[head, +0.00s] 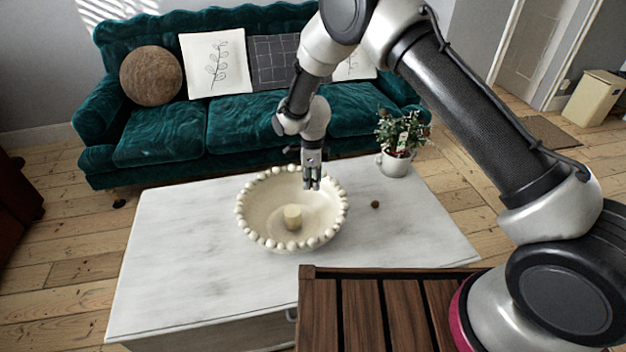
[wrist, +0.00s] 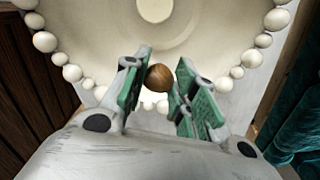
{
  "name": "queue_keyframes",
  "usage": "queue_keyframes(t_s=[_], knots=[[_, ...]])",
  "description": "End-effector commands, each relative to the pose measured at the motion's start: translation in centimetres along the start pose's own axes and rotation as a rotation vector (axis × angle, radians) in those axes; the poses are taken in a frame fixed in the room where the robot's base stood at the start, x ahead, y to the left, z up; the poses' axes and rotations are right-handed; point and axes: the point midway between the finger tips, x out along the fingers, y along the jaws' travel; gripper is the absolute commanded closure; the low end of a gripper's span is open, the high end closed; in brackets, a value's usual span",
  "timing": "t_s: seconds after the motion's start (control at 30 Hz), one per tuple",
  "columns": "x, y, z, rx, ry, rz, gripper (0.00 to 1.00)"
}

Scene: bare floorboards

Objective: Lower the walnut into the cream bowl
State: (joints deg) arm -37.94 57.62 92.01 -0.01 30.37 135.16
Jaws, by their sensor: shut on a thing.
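The cream bowl (head: 258,222) stands on the white table, with round beads along its rim and a short cream cylinder (head: 292,217) inside. My gripper (head: 312,186) points down over the back right part of the bowl. In the wrist view its green-padded fingers (wrist: 160,88) are shut on a round brown nut, which looks like the walnut (wrist: 159,76). The bowl's pale inside (wrist: 205,30) and beaded rim show behind it. In the head view I cannot make out the held walnut, and its height above the bowl is hard to judge.
A small brown round thing (head: 375,204) lies on the white table (head: 180,270) right of the bowl. A potted plant (head: 397,150) stands at the back right. A green sofa (head: 160,135) is behind. The table's left part is clear.

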Motion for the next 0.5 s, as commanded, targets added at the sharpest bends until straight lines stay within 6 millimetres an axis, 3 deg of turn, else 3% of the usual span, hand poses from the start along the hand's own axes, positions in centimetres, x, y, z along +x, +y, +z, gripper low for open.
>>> queue_keyframes(t_s=[0.5], knots=[[1.1,0.0,0.0,0.000,0.001,0.001,0.83]])
